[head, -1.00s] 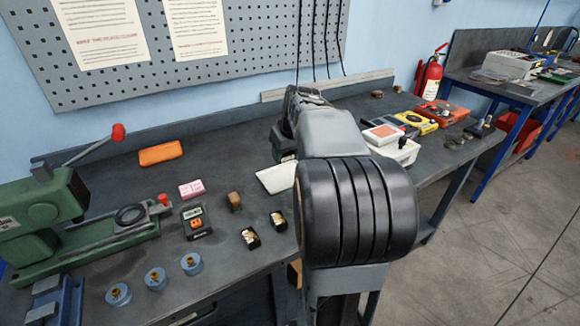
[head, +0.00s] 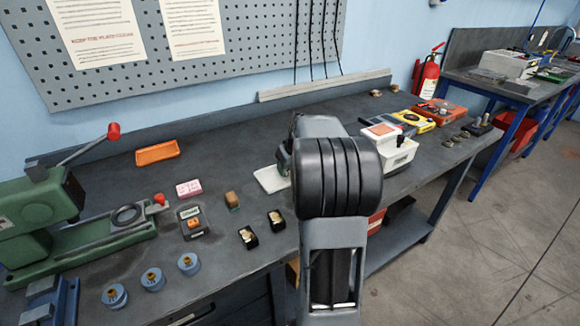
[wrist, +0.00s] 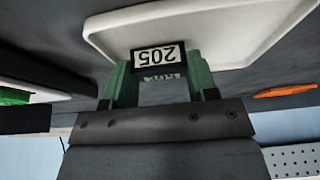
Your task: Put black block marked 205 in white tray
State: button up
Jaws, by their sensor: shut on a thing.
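The black block marked 205 (wrist: 158,57) is between the green fingers of my gripper (wrist: 160,82) in the wrist view, its label upside down. My gripper is shut on it. The white tray (wrist: 115,27) fills the top of that view, behind the block. I cannot tell whether the block touches it. In the head view the white tray (head: 268,180) lies on the bench, partly hidden by my arm. The block is hidden there, and only a bit of the green finger area shows beside the arm.
A green press (head: 45,215) stands far left. A white box (head: 398,157) stands to the right.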

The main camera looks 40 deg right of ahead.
jog(key=o, duration=0.8)
jog(key=shift+f, duration=0.1)
jog(key=shift+r, duration=0.3)
jog(key=p+v, duration=0.1)
jog(key=v, duration=1)
jog(key=shift+s+r, duration=0.15)
jog(key=shift+r, duration=0.2)
